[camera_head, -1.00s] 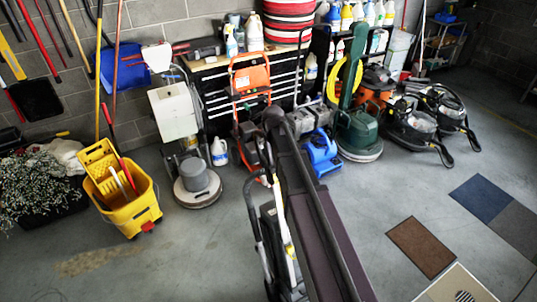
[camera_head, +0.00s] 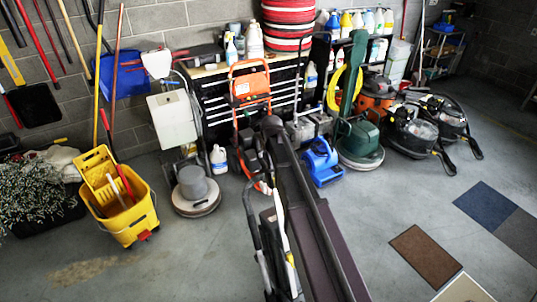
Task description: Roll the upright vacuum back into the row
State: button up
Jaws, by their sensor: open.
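What looks like the upright vacuum (camera_head: 279,250) stands at the bottom centre of the head view, with a dark loop handle (camera_head: 250,205) on its left and a pale strip up its front. A long dark shape with a rounded top end crosses just right of it and covers part of it; I cannot tell whether this is my arm. The row of cleaning machines is behind, including a floor polisher (camera_head: 196,190), an orange-framed machine (camera_head: 249,88), a blue blower (camera_head: 321,162) and a green floor machine (camera_head: 360,143). I cannot make out my gripper's fingers.
A yellow mop bucket (camera_head: 128,215) stands on the left. Black-and-grey canister vacuums (camera_head: 413,132) end the row on the right. Brown (camera_head: 424,254) and blue (camera_head: 486,203) mats lie at the right. Grey floor is clear at the lower left and between row and mats.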

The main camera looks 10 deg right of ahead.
grip_shut()
